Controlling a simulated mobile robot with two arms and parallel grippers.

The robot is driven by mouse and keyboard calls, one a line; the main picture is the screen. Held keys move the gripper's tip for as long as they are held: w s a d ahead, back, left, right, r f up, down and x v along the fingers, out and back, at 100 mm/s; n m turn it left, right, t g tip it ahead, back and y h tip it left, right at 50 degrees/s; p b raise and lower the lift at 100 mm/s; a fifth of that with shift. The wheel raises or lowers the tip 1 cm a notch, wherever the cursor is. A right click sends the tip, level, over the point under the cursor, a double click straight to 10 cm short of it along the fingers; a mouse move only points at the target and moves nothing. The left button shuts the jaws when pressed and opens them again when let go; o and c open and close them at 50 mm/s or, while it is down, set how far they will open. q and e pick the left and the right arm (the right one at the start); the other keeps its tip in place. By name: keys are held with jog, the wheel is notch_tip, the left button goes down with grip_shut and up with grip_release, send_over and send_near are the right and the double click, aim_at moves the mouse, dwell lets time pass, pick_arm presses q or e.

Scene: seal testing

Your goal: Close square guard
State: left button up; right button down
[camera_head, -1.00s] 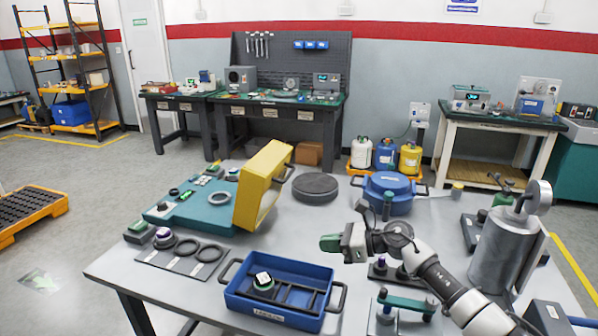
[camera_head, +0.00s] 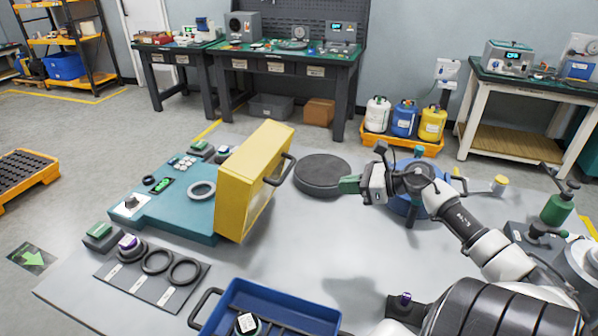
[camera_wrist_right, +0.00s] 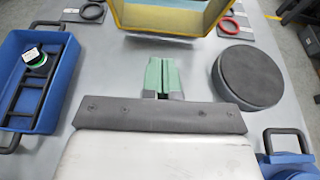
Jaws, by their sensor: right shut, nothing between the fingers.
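The square guard (camera_head: 250,185) is a yellow box-shaped frame standing upright and tilted on the right edge of a teal base (camera_head: 185,212). It is open, with a dark handle (camera_head: 284,168) on its right side. Its yellow rim (camera_wrist_right: 165,32) also shows at the top of the right wrist view. My right gripper (camera_head: 349,185) has green fingertips, shut and empty. It is to the right of the guard, apart from it. In the right wrist view its fingers (camera_wrist_right: 160,76) point toward the guard over bare table. My left gripper is not in view.
A dark round disc (camera_head: 321,172) lies close to my right gripper. A blue lidded pot (camera_head: 400,200) is partly hidden behind my right arm. A blue tray (camera_head: 270,296) and a plate with rings (camera_head: 150,285) are at the front. Table between tray and guard is clear.

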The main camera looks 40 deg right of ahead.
jog(key=r+p+x, duration=0.3)
jog(key=p+x, duration=0.1)
jog(key=x, duration=0.8)
jog(key=shift+w+a+f, duration=0.15)
jog(key=shift+w+a, duration=0.35)
jog(key=shift+w, duration=0.05)
